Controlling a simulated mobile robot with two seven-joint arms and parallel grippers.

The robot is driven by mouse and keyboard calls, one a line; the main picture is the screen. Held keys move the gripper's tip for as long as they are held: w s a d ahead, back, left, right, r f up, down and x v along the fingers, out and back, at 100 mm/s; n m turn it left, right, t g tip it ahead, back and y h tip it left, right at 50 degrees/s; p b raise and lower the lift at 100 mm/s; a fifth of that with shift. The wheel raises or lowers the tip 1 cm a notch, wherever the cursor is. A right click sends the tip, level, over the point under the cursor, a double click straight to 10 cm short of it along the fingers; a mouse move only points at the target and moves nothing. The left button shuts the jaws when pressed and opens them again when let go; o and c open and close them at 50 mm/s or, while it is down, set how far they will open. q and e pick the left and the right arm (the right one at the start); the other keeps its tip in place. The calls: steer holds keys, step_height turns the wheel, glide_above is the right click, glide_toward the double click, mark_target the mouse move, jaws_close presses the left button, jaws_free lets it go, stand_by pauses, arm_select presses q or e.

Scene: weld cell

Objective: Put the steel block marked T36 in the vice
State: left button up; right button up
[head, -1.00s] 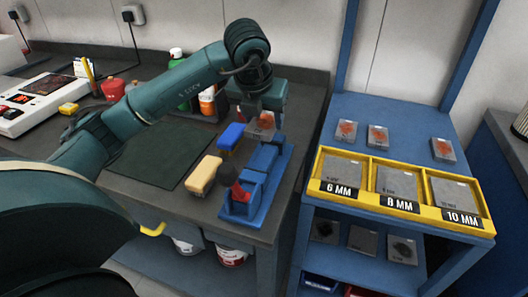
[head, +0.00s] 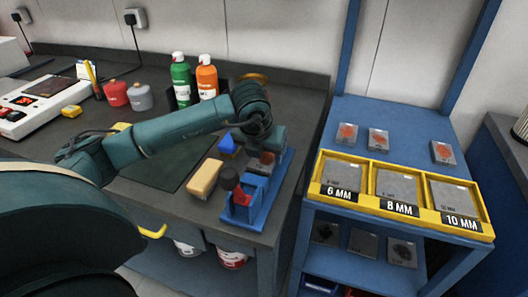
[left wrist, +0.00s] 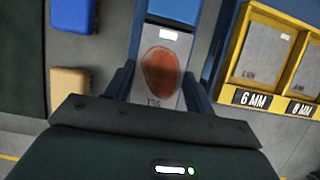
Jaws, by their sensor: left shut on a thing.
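The steel block (head: 267,158), grey with a rust-red patch, is held in my left gripper (head: 265,154) at the blue vice (head: 243,207). In the left wrist view the block (left wrist: 160,70) lies between the two fingers of the left gripper (left wrist: 159,88); its small marking is blurred but looks like T36. A blue vice part (left wrist: 172,12) shows just beyond the block. The block appears low over the vice, between its blue parts; I cannot tell whether it touches the vice bed. My right gripper is not in view.
A tan-topped brush or block (head: 205,178) and a blue one (head: 228,143) lie left of the vice. A blue rack (head: 345,108) at the right holds a yellow tray (head: 322,157) with marked plates. Spray bottles (head: 181,80) stand behind the arm.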

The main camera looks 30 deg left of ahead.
arm_select(q)
steer(key=o, duration=1.6)
steer(key=shift+c, duration=0.2)
steer(key=v, duration=1.2)
steer(key=shift+s, duration=0.1)
